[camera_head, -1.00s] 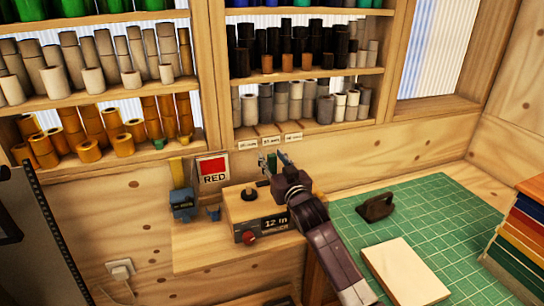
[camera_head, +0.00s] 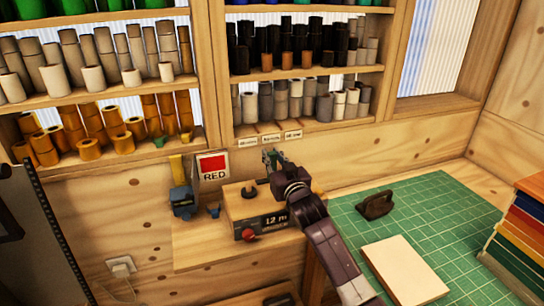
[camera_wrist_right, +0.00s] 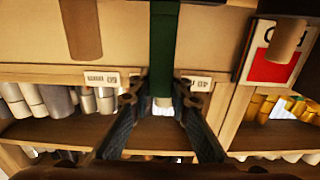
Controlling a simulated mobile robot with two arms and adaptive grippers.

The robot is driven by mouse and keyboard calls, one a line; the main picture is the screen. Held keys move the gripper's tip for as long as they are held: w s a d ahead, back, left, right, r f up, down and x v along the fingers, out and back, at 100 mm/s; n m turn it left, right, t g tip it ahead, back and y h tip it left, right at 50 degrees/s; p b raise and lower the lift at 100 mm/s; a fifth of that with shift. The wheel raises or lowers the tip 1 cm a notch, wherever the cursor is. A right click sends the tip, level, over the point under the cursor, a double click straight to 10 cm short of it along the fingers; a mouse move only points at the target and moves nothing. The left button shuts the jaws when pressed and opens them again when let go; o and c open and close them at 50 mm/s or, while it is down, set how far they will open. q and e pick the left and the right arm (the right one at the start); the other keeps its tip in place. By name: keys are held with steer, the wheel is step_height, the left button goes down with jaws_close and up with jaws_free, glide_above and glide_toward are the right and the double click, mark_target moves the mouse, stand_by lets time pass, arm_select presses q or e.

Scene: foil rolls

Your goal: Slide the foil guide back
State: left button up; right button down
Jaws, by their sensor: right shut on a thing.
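My left gripper is not in view.
A red "RED" sign (camera_head: 212,166) stands behind the machine, with a blue device (camera_head: 183,202) to its left. Shelves of foil rolls (camera_head: 280,98) are above. At right, a green cutting mat (camera_head: 440,215) holds a dark tool (camera_head: 376,205) and a cream block (camera_head: 405,270).

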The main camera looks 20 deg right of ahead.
steer(key=shift+a+b, duration=0.35)
steer(key=shift+a, duration=1.6)
steer(key=shift+d, duration=0.1)
steer(key=c, duration=2.1)
jaws_free()
steer(key=o, duration=0.3)
steer(key=shift+a, duration=0.25)
steer(key=shift+o, duration=0.2)
steer(key=shift+s+d, duration=0.1)
steer(key=shift+d, duration=0.05)
steer(key=shift+s, duration=0.15)
steer(key=s, duration=1.1)
steer(key=shift+s+d, duration=0.1)
steer(key=shift+s, duration=0.25)
